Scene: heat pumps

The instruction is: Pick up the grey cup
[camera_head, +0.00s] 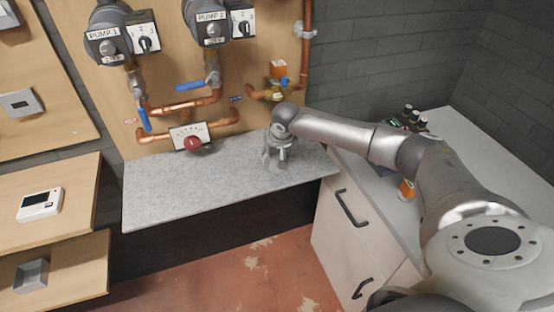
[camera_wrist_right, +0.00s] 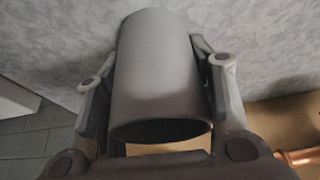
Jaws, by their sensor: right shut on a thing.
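The grey cup (camera_wrist_right: 160,75) fills the middle of the right wrist view, its dark open rim towards the camera. My right gripper (camera_wrist_right: 155,70) is shut on it, with one finger against each side. In the head view my right gripper (camera_head: 277,158) is over the grey speckled shelf (camera_head: 190,190), near its right end. There the cup is small and largely hidden by the gripper, so I cannot tell whether it touches the shelf. My left gripper does not show.
Behind the shelf are copper pipes, blue-handled valves and a gauge with a red knob (camera_head: 193,142). To the right stands a white cabinet (camera_head: 360,215) with several dark-capped bottles (camera_head: 410,115) on top. The left and middle of the shelf are clear.

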